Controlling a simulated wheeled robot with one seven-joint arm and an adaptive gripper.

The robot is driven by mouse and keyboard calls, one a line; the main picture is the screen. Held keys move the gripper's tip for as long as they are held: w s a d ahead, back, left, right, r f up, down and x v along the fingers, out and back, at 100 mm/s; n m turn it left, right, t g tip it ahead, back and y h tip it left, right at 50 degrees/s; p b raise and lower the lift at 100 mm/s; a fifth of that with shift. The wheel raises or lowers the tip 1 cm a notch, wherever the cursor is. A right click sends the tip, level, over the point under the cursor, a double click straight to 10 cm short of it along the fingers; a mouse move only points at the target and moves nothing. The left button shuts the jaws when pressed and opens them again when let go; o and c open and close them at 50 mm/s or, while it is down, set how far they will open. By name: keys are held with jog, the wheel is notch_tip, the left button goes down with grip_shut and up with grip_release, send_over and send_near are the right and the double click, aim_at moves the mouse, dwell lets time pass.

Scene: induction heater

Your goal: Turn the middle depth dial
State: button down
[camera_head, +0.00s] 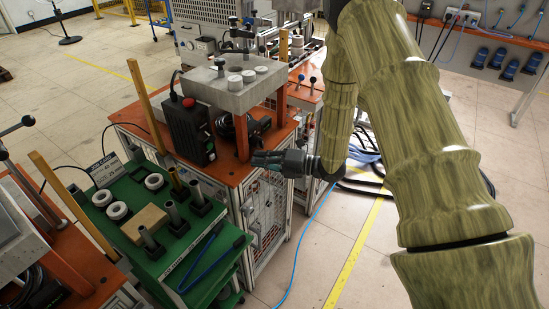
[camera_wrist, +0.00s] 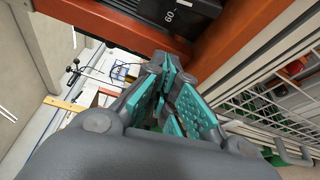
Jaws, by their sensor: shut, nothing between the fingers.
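Three pale round dials stand in a row on top of the grey block of the induction heater (camera_head: 225,95) in the head view. The middle dial (camera_head: 249,76) sits between the nearer-left dial (camera_head: 235,83) and the farther-right dial (camera_head: 262,70). My gripper (camera_head: 256,159) is lower than the dials, beside the orange frame at the heater's right front side. It is shut and empty, apart from the dials. In the wrist view my gripper (camera_wrist: 167,75) shows its teal finger pads close together; no dial can be made out there.
A black control box (camera_head: 188,130) with a red button stands left of the heater's orange post (camera_head: 241,137). A green cart (camera_head: 175,258) with rings and metal cylinders stands at the left. The mesh-sided cabinet (camera_head: 266,215) lies below my gripper. Open floor (camera_head: 330,235) lies to the right.

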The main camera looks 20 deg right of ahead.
aim_at(258, 142)
jog(key=shift+w+d+r+p, duration=0.15)
jog(key=shift+w+d+p, duration=0.3)
jog(key=shift+w, duration=0.35)
jog(key=shift+w+d+r+p, duration=0.1)
jog(key=shift+w+d+p, duration=0.2)
jog(key=shift+w+d, duration=0.35)
jog(key=shift+w, duration=0.1)
